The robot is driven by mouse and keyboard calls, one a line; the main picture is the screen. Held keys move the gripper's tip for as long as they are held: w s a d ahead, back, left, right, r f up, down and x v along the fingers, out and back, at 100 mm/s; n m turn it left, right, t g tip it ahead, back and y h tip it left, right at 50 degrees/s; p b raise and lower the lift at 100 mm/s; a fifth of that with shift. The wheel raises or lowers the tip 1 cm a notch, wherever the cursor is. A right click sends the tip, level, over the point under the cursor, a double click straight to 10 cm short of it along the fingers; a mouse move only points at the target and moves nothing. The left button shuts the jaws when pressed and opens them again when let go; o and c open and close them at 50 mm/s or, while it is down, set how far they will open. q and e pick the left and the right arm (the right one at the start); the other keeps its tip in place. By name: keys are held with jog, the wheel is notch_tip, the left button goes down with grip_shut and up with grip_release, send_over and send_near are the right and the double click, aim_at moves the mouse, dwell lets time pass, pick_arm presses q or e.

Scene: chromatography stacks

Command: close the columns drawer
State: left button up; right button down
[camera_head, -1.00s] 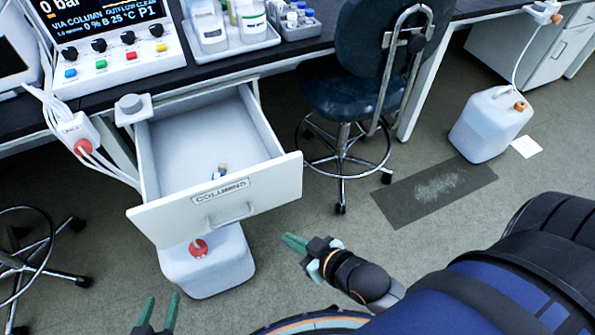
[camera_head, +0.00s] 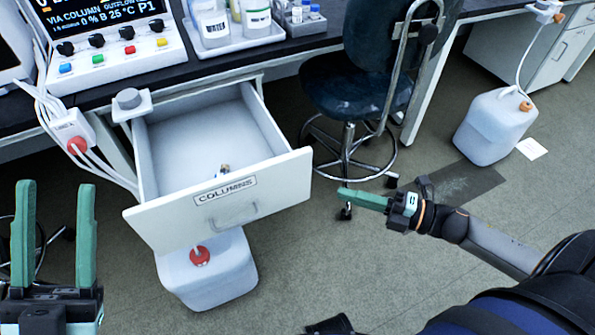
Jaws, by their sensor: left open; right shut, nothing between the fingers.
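The columns drawer (camera_head: 160,222) is pulled out from under the bench, with its front panel facing me. A label reading COLUMNS (camera_head: 225,190) and a white bar handle (camera_head: 235,217) are on that panel. A small item (camera_head: 224,170) lies inside near the front panel; the rest of the visible drawer floor is bare. My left gripper (camera_head: 54,235) is at the lower left, open and empty, its green fingers pointing up, apart from the drawer. My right gripper (camera_head: 364,199) is shut and empty, to the right of the drawer front and apart from it.
A white jug with a red cap (camera_head: 208,270) stands below the drawer. A dark chair (camera_head: 355,90) stands to the right of the drawer. White tubes (camera_head: 105,172) hang at its left. A white canister (camera_head: 495,127) stands on the floor at the right.

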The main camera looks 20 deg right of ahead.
jog(key=b, duration=0.3)
send_near(280, 164)
jog(key=s+a+x, duration=0.1)
jog(key=x, duration=0.4)
pick_arm(q)
jog(key=shift+s+d+f+h, duration=0.1)
jog(key=shift+s+f+h, duration=0.15)
jog(key=shift+f, duration=0.25)
jog(key=shift+s+d+f+h, duration=0.1)
jog(key=shift+f+h, duration=0.15)
jog(key=shift+f, duration=0.2)
pick_arm(e)
jog(key=shift+w, duration=0.75)
jog(key=shift+w, duration=0.15)
